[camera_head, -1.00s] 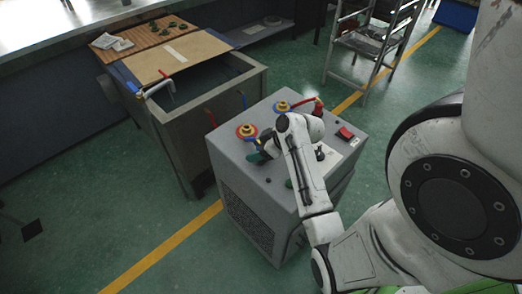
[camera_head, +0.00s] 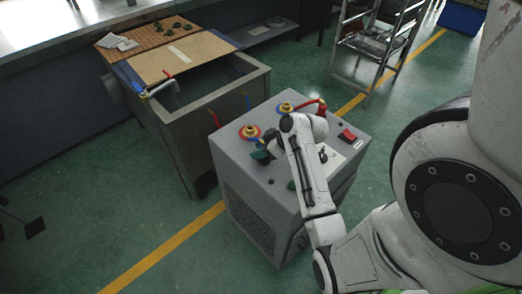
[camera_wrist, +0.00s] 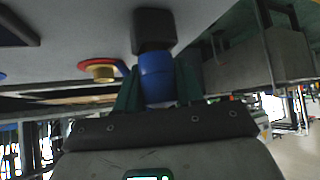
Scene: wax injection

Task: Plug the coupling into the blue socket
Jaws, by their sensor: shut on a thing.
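My gripper (camera_wrist: 157,82) is shut on a blue coupling (camera_wrist: 157,75), with a dark green finger on each side. A black block (camera_wrist: 154,30) adjoins the coupling's far end; I cannot tell whether it is part of it. In the head view my gripper (camera_head: 266,148) is low over the grey machine's top, mostly hidden by my wrist; the coupling is not clear there. A blue-ringed brass fitting (camera_head: 286,107) sits farther back.
The grey machine (camera_head: 245,178) carries a red hose (camera_head: 314,108), a red switch (camera_head: 347,136) and a dark knob. A metal tank (camera_head: 190,125) stands close at its left. A wire rack (camera_head: 377,45) is behind. Green floor lies open in front.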

